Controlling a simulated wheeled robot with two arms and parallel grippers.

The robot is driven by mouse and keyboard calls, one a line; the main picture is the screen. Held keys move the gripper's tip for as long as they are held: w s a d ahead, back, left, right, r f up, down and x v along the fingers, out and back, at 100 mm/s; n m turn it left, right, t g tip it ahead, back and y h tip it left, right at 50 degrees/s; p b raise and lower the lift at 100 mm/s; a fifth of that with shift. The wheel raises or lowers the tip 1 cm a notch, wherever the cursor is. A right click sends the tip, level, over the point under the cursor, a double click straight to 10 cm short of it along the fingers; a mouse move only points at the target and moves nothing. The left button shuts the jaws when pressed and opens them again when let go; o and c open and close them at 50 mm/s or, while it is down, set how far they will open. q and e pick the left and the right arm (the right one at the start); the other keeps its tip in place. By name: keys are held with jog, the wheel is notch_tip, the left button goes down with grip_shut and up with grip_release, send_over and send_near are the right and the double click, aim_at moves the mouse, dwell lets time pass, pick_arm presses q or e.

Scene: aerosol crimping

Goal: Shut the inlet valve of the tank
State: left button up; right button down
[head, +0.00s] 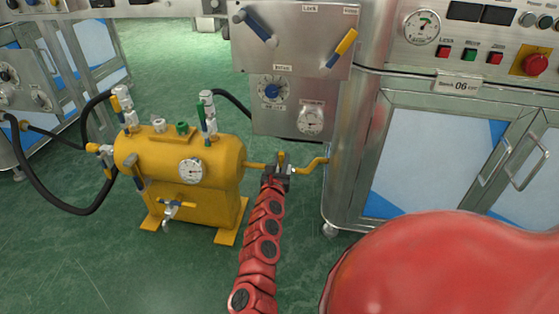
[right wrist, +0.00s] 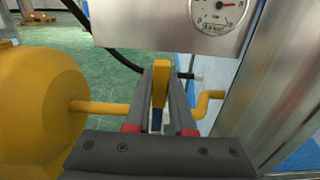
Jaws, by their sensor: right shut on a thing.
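The yellow tank (head: 180,160) stands on the floor left of the steel cabinet, with a dial gauge (head: 191,171) on its front. A yellow pipe (head: 312,165) runs between the tank and the cabinet; it also shows in the right wrist view (right wrist: 100,107). My right gripper (head: 279,170) is at the valve on this pipe. In the right wrist view its two fingers (right wrist: 160,98) are shut on the yellow valve handle (right wrist: 160,80), which sticks out between them across the pipe's line. The valve body is mostly hidden by the gripper. My left gripper is not in view.
A steel panel (head: 290,110) with blue and yellow levers, a knob and a gauge hangs above the pipe. The steel cabinet (head: 350,150) is close on the right. Green floor (head: 110,275) is clear in front.

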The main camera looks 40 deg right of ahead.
jog(key=shift+f, duration=0.1)
jog(key=c, duration=0.8)
grip_release()
